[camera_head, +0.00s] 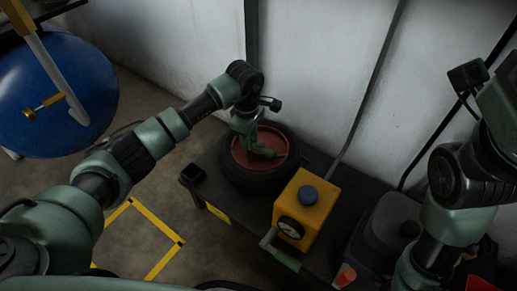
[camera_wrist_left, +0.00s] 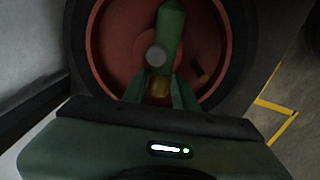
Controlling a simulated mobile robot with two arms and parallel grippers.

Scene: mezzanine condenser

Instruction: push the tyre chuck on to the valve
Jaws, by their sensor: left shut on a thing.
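The tyre (camera_head: 247,181) lies flat on a dark bench, with its red wheel (camera_head: 270,137) facing up. My left gripper (camera_head: 244,143) is over the wheel, shut on the green tyre chuck (camera_head: 263,152). In the left wrist view, my left gripper's fingers (camera_wrist_left: 160,92) close around a brass-coloured part of the tyre chuck (camera_wrist_left: 170,28), whose round grey end faces the camera. My right gripper is out of frame.
A yellow box (camera_head: 318,211) with a dark knob and gauge stands on the bench beside the tyre. A small black open box (camera_head: 193,174) sits at the bench's left corner. The wall (camera_head: 310,70) is close behind. A blue tank (camera_head: 55,95) stands at the left.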

